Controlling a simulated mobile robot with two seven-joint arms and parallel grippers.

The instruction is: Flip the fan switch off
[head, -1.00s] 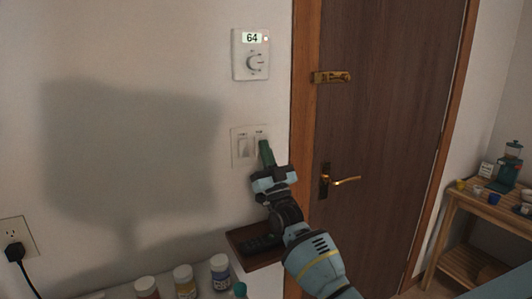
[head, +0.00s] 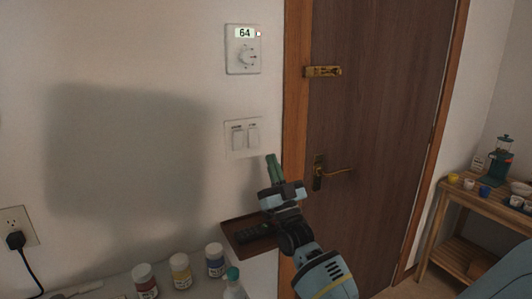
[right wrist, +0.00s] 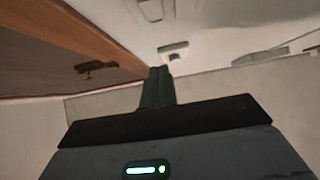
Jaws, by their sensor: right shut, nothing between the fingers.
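A white switch plate (head: 243,153) with two rockers is on the wall left of the door frame. The left rocker (head: 238,138) and right rocker (head: 253,136) are both uncovered in the head view. Small labels sit above them, too small to read, so I cannot tell which is the fan's or how each is set. My right gripper (head: 273,166) is shut and empty, fingers pointing up, below and right of the plate and apart from the rockers. Its shut fingers also show in the right wrist view (right wrist: 157,86). My left gripper is not in view.
A small brown shelf (head: 232,224) with a dark remote (head: 257,234) is below. The door's brass handle (head: 330,173) is right of my gripper. Several paint jars (head: 180,270) stand lower left.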

